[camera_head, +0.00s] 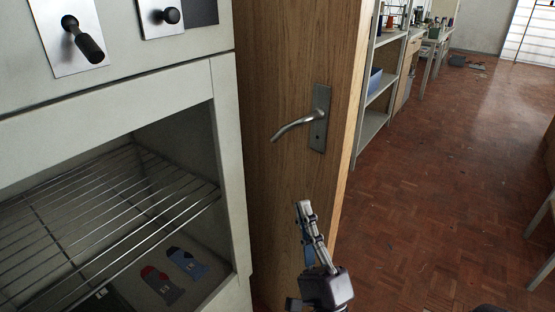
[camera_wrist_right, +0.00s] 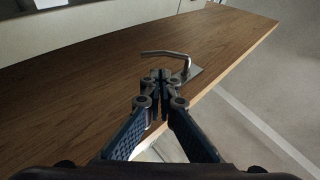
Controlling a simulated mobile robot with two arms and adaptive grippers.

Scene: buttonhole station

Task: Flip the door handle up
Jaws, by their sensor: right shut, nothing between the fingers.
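The metal door handle (camera_head: 295,126) sits on a dark plate on the wooden door (camera_head: 285,55) in the head view. Its lever points left from the plate, its free end slightly lower. My right gripper (camera_head: 304,207) is below the handle in the head view, fingers pointing up, shut and empty. In the right wrist view, my right gripper (camera_wrist_right: 161,76) has its fingertips together in front of the door, overlapping part of the handle (camera_wrist_right: 165,53) in the picture. Whether they touch cannot be told there; in the head view they are apart. My left gripper is not in view.
A cream cabinet (camera_head: 225,100) with a wire rack (camera_head: 90,210) stands close on the left of the door. Socks (camera_head: 187,262) lie under the rack. Metal shelves (camera_head: 375,120) stand behind the door. The parquet floor (camera_head: 440,200) on the right is mostly clear.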

